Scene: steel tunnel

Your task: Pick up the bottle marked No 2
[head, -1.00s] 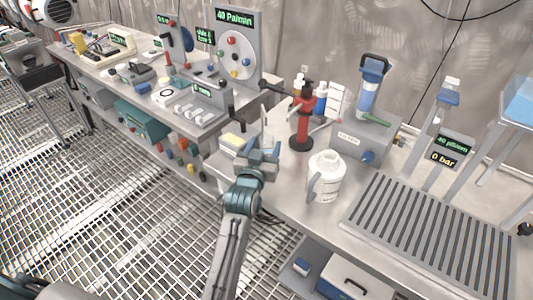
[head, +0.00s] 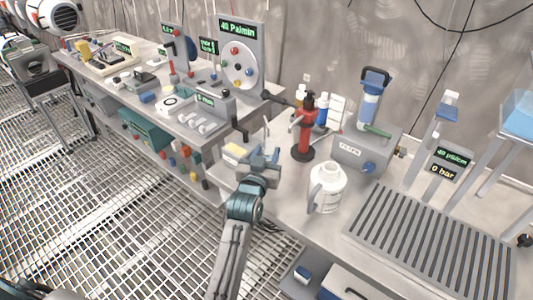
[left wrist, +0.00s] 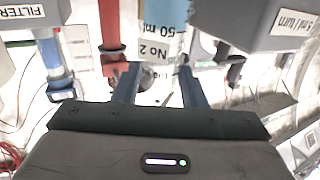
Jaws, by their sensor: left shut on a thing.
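My left gripper (head: 264,160) is over the bench edge, left of the red stand and the white jug. In the left wrist view its two blue-grey fingers (left wrist: 158,88) are shut on the bottle marked No 2 (left wrist: 155,50). The label reads "No 2" and "50 ml" and shows upside down in that view. In the head view I cannot clearly make out the bottle at the gripper, so I cannot tell whether it is off the bench. My right gripper is not in view.
A white jug (head: 328,188), a red stand (head: 303,135) and a grey filter unit (head: 365,150) stand right of the gripper. A slotted rack (head: 430,240) lies at front right. A dial panel (head: 240,60) stands behind on the left bench. Grated floor lies below.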

